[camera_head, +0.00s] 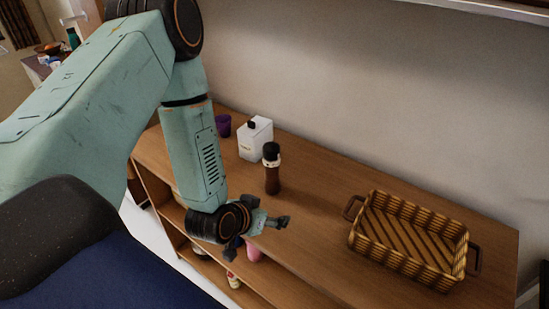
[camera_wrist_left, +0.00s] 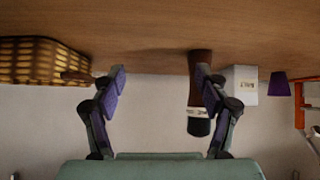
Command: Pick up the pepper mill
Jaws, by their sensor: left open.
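The pepper mill (camera_head: 272,178), with a brown body, pale band and black top, stands upright on the wooden shelf unit's top. My left gripper (camera_head: 260,232) is open and empty, at the front edge of that top, nearer than the mill and apart from it in the head view. In the left wrist view, which is upside down, the pepper mill (camera_wrist_left: 196,122) shows beyond the open left gripper (camera_wrist_left: 160,76). It lines up with the right-hand finger, which hides part of it, not with the middle of the gap. My right gripper is not in view.
A white box-shaped container (camera_head: 255,139) and a purple cup (camera_head: 223,126) stand left of the mill. A woven basket (camera_head: 410,241) with dark handles is to the right. The wooden top (camera_head: 315,192) is clear between mill and basket. A wall rises behind.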

